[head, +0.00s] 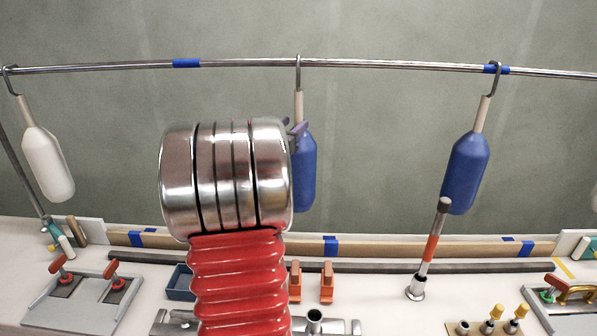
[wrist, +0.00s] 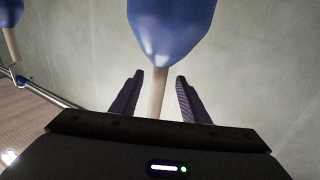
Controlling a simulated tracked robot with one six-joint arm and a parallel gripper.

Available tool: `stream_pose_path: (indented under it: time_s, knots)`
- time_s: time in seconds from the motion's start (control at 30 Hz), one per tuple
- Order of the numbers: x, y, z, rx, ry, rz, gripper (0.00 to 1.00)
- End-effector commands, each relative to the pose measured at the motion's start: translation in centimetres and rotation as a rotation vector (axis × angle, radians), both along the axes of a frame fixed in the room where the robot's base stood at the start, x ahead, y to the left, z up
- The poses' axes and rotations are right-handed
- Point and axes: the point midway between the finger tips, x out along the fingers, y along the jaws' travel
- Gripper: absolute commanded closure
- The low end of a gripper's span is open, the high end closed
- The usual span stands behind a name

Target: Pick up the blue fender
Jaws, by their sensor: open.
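Two blue fenders hang by hooks from a metal rail (head: 400,65). The middle blue fender (head: 304,172) is partly hidden behind my arm; the right blue fender (head: 464,172) hangs slightly tilted and clear of it. My gripper (head: 297,128) is at the top of the middle fender, mostly hidden by my wrist. In the wrist view my gripper (wrist: 160,77) is open, its purple fingers on either side of this fender's beige neck (wrist: 158,98). Gaps show on both sides. The fender's blue body (wrist: 170,28) lies beyond the fingertips there.
A white fender (head: 47,163) hangs at the left. On the white bench below, an upright rod with an orange band (head: 431,247), orange clips (head: 327,282), a blue bin (head: 180,283) and yellow-topped pegs (head: 496,312) stand. The wall behind is plain.

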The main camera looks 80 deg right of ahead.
Motion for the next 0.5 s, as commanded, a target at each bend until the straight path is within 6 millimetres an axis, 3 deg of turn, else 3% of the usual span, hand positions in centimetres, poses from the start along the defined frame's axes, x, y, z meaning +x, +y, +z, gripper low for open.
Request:
stream_pose_path:
  time_s: [0.23,0.5]
  knots:
    - [-0.6,-3.2,-0.1,0.000,0.001,-0.001,0.59]
    - [-0.6,-3.9,0.0,0.000,0.001,0.001,0.59]
